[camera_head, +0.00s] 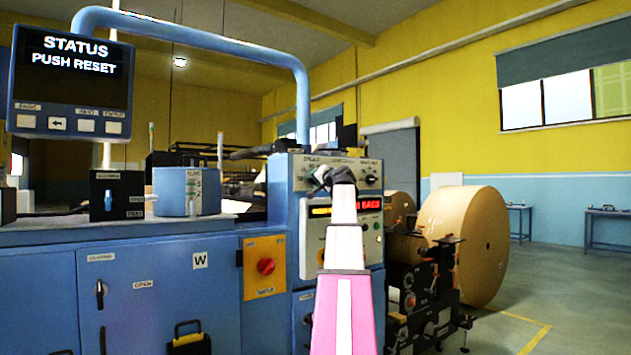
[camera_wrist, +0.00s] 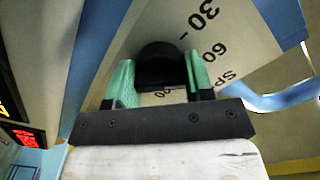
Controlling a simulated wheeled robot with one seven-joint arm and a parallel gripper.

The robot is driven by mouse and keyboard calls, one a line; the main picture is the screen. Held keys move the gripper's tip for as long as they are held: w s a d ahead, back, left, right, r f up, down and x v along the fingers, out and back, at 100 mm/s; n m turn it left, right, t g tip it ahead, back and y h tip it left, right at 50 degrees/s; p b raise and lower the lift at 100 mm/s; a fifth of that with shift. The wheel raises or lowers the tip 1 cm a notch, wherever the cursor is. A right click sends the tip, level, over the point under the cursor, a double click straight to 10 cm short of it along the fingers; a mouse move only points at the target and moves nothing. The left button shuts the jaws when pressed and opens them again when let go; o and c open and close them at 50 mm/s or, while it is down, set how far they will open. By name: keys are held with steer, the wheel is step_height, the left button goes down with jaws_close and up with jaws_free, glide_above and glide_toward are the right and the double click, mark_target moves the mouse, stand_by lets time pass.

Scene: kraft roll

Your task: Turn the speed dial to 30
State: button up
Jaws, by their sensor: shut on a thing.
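The speed dial is a black knob (camera_wrist: 160,64) on a pale panel, seen in the wrist view between my two green-padded fingers. My gripper (camera_head: 324,178) is shut on this dial, with one finger on each side. The printed numbers 30 and 60 and the letters "SP" show beside the knob, turned on their side in the wrist view. A short tick lies by the 30. The dial's pointer mark cannot be made out. In the head view my gripper and arm cover the dial on the control panel (camera_head: 303,172).
A second black knob (camera_head: 371,180) sits right of my gripper on the same panel. A red digital display (camera_head: 369,204) is below. A status screen (camera_head: 72,75) reads "PUSH RESET". A red rotary switch (camera_head: 266,266) is lower left. A large kraft roll (camera_head: 462,240) stands at right.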

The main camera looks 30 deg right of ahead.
steer(key=n, duration=0.4)
steer(key=shift+n, duration=2.3)
steer(key=o, duration=0.9)
steer(key=shift+s, duration=0.1)
steer(key=s, duration=0.7)
steer(key=s+d, duration=0.1)
steer(key=s, duration=0.2)
steer(key=shift+s, duration=0.3)
